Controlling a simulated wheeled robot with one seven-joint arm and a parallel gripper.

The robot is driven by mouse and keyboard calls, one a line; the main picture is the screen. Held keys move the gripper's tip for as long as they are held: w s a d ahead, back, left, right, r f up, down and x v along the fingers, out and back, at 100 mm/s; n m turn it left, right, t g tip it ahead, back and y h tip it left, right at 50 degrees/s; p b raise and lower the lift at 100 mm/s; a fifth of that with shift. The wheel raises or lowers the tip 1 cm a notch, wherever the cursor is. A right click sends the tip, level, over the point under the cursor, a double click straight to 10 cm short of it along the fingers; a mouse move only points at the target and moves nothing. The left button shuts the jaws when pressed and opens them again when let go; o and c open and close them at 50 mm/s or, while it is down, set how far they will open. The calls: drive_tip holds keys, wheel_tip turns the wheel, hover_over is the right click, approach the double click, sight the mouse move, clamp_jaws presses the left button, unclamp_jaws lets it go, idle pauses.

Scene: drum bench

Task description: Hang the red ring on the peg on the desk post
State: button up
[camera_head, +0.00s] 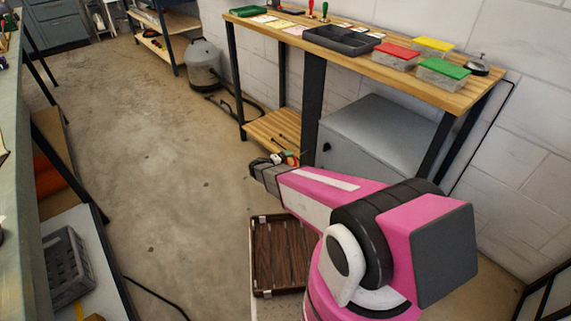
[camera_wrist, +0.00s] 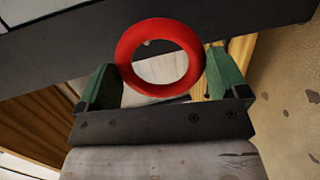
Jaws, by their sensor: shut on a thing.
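The red ring (camera_wrist: 160,90) is held between the green fingers of my gripper (camera_wrist: 163,76) in the wrist view, its open hole facing the camera. In the head view my gripper (camera_head: 287,159) reaches low in front of the desk, near the post; only a small bit of red shows there. The dark desk post (camera_head: 313,100) stands under the desk's front edge. A broad dark bar, probably this post, crosses the top of the wrist view (camera_wrist: 90,45) behind the ring.
The wooden desk (camera_head: 380,55) carries a dark tray, lidded boxes and a bell. A grey cabinet (camera_head: 375,135) stands right of the post, and a low wooden shelf (camera_head: 270,130) left of it. A brown slatted crate (camera_head: 262,250) lies below my arm. The floor to the left is open.

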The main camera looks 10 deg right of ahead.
drive_tip(key=shift+w+a+x, duration=0.1)
drive_tip(key=shift+w+x, duration=0.1)
drive_tip(key=shift+x, duration=1.2)
drive_tip(key=shift+w+a+x, duration=0.1)
drive_tip(key=shift+w+x, duration=0.1)
drive_tip(key=shift+x, duration=1.2)
drive_tip(key=shift+w+a+x, duration=0.1)
drive_tip(key=shift+w+x, duration=0.05)
drive_tip(key=shift+x, duration=1.25)
drive_tip(key=o, duration=0.6)
drive_tip(key=shift+o, duration=0.2)
